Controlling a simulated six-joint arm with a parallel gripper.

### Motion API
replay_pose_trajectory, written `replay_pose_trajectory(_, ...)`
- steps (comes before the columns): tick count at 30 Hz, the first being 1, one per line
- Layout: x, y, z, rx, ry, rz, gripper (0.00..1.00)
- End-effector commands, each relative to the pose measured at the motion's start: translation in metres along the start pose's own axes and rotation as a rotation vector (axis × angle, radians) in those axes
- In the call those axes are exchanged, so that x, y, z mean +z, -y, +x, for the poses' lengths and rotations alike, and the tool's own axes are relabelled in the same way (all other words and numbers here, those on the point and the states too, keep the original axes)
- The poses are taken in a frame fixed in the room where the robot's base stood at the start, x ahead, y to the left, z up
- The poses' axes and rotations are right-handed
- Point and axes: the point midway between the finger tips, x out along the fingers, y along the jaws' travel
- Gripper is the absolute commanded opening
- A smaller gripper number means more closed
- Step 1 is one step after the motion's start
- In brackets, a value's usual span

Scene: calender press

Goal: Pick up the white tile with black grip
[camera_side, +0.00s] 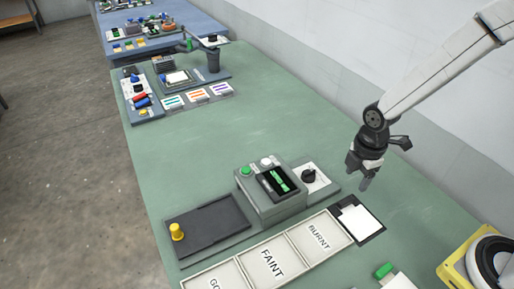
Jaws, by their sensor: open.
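A flat white piece (358,222) lies on a black pad at the right end of the row of labelled trays; I cannot make out a clear black grip on it. A white plate with a black round knob (310,176) sits on a grey base right beside the press; I cannot tell whether it is a tile or a dial. Another white tile (400,283), with a green grip (383,270), is cut off at the bottom edge. My gripper (359,176) is open and empty, above the table, to the right of the knobbed plate and above the black pad in the picture.
The grey press (270,193) has a green button, a white button and a screen. A dark plate with a yellow knob (177,232) lies to its left. Trays marked FAINT (262,245) and BURNT run in front. A yellow-based device (455,270) stands lower right. The green table's middle is clear.

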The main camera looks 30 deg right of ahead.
Motion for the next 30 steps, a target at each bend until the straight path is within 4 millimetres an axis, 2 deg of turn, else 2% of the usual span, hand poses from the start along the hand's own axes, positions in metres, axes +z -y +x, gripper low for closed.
replay_pose_trajectory(3,-0.003,-0.002,0.005,-0.015,0.003,-0.103,0.68)
replay_pose_trajectory(8,-0.005,-0.003,0.008,-0.024,0.004,-0.164,0.68)
replay_pose_trajectory(14,-0.005,-0.003,0.009,-0.024,0.004,-0.169,0.68)
replay_pose_trajectory(24,-0.005,-0.002,0.029,-0.026,0.005,-0.167,0.68)
replay_pose_trajectory(30,-0.005,-0.002,0.034,-0.023,0.004,-0.166,0.68)
